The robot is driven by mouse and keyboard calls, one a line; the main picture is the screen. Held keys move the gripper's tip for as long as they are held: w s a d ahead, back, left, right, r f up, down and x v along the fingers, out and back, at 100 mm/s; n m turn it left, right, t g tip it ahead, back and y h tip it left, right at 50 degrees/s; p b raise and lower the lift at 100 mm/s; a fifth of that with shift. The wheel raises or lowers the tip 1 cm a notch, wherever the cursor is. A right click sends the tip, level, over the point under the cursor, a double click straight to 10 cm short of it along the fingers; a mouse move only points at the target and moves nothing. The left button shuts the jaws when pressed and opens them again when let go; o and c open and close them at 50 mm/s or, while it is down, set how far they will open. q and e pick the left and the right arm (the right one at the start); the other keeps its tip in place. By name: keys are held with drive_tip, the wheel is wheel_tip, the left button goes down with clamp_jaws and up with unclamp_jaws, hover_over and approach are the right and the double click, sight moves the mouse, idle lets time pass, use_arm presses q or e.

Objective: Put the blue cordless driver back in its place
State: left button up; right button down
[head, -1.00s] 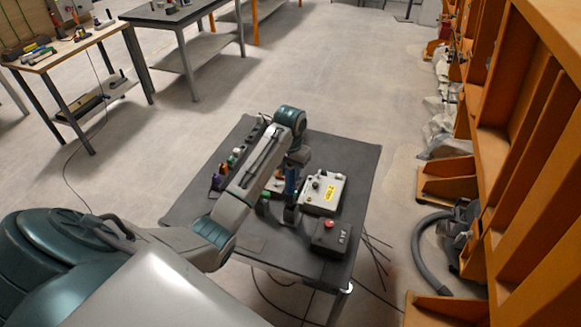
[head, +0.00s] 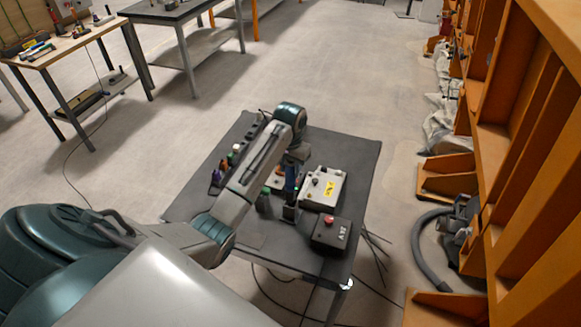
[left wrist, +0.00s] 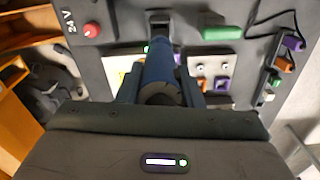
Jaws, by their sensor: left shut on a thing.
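My left gripper (head: 291,183) reaches in over the dark worktable, pointing down, and is shut on the blue cordless driver (head: 290,176). In the left wrist view the driver's blue rounded body (left wrist: 160,66) sits between the two dark fingers, its near end dark. The driver's lower end is close to the table top, left of the light control box; I cannot tell whether it touches the table. Parts of the driver are hidden by the gripper. My right gripper is not in view.
A light control box (head: 322,188) with a yellow label stands right of the gripper. A black 24 V box (head: 331,233) with a red button is nearer the front. A row of small coloured items (head: 217,178) lines the left edge. The table's far right (head: 345,150) is clear.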

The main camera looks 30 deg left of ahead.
sight(290, 183)
use_arm(q)
drive_tip(key=shift+f, duration=1.6)
drive_tip(key=shift+f+b, duration=0.3)
drive_tip(key=shift+f, duration=1.75)
drive_tip(key=o, duration=1.6)
